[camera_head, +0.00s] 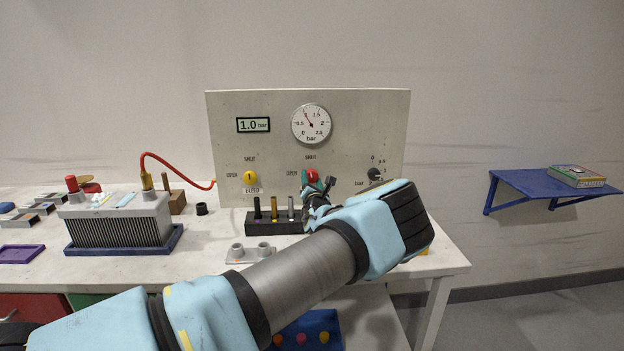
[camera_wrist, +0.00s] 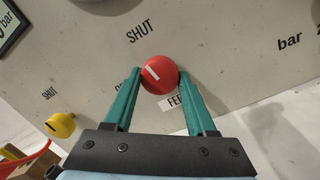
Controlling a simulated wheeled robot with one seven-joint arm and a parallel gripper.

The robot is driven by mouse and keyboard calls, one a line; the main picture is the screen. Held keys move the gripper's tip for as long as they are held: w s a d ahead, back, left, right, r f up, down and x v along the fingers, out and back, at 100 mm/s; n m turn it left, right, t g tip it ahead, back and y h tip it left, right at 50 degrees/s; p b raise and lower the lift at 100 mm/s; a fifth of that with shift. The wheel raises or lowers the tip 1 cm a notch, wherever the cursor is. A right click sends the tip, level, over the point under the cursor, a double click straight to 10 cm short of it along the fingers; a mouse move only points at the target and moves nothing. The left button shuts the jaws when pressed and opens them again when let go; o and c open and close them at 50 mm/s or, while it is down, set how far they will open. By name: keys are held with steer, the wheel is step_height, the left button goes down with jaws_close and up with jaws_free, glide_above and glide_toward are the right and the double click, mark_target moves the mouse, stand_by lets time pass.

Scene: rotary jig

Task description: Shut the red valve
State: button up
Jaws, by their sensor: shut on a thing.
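The red valve (camera_head: 312,175) is a round knob with a white line, on the upright panel (camera_head: 232,110). It also shows in the wrist view (camera_wrist: 161,75), below a SHUT label (camera_wrist: 139,32). Its white line slants up-left there, seemingly between the SHUT direction and the OPEN side. The OPEN label left of it shows in the head view and is mostly hidden by a finger in the wrist view. My gripper (camera_wrist: 159,80) has its two green fingers closed on opposite sides of the red knob. In the head view my gripper (camera_head: 318,184) is partly hidden by my wrist.
A yellow valve (camera_head: 250,177) is left of the red one, and a black knob (camera_head: 375,174) is to its right. The dial gauge (camera_head: 311,124) and the display (camera_head: 253,125) show about 1 bar. A black rack (camera_head: 262,228) with several pegs stands below the valves.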

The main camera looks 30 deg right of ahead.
steer(key=shift+a+m, duration=0.1)
steer(key=shift+m, duration=1)
steer(key=o, duration=1.4)
steer(key=shift+c, duration=0.2)
steer(key=shift+s, duration=0.1)
steer(key=b+v, duration=0.2)
steer(key=v, duration=0.8)
steer(key=shift+s+a, duration=0.2)
